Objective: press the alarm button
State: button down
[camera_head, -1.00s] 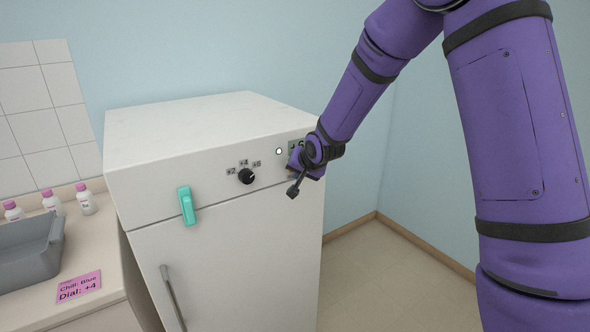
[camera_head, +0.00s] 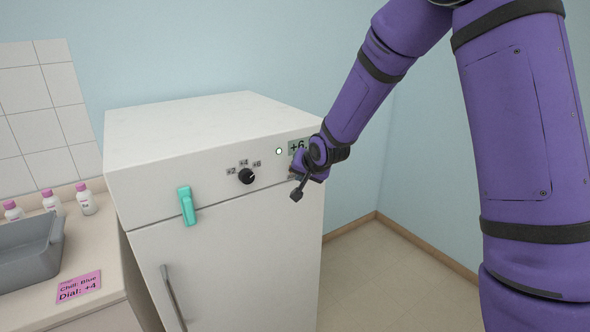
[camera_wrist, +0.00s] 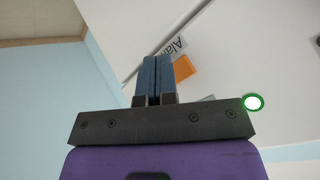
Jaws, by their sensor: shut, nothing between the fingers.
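The alarm button shows in the wrist view as an orange block (camera_wrist: 184,68) beside a grey label (camera_wrist: 174,47) whose visible letters read "Ala". My gripper (camera_wrist: 157,60) is shut, its blue fingers together and empty. In that view its fingertips lie just left of the orange block, partly covering its near side; I cannot tell whether they touch. In the head view my gripper (camera_head: 296,197) is in front of the right end of the white fridge's (camera_head: 230,230) upper panel, and the button is hidden behind it.
On the fridge panel are a "+6" display (camera_head: 297,147), a round light (camera_head: 279,152), a black dial (camera_head: 247,177) and a teal latch (camera_head: 187,206). A counter with a grey basin (camera_head: 30,252), bottles and a pink note (camera_head: 79,287) stands left. Floor at the right is clear.

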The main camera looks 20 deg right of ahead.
jog(key=s, duration=0.1)
jog(key=s+d, duration=0.1)
jog(key=s, duration=0.2)
jog(key=shift+s+d, duration=0.25)
jog(key=shift+s, duration=0.1)
dwell(0.5)
jog(key=s+d+r+n+g+h, duration=0.1)
jog(key=s+d+r, duration=0.1)
jog(key=s+r, duration=0.5)
jog(key=s+d+r+n+h, duration=0.1)
jog(key=s+d+r, duration=0.2)
jog(key=s+r, duration=0.4)
jog(key=s+d+r+n+g, duration=0.1)
jog(key=s+r, duration=0.1)
jog(key=s, duration=0.8)
jog(key=s+r+n+g, duration=0.1)
jog(key=s+r+n, duration=0.1)
jog(key=s, duration=0.9)
jog(key=shift+s+d+r, duration=0.15)
jog(key=shift+d+r, duration=0.25)
jog(key=shift+r, duration=0.3)
jog(key=c, duration=1.8)
grip_release()
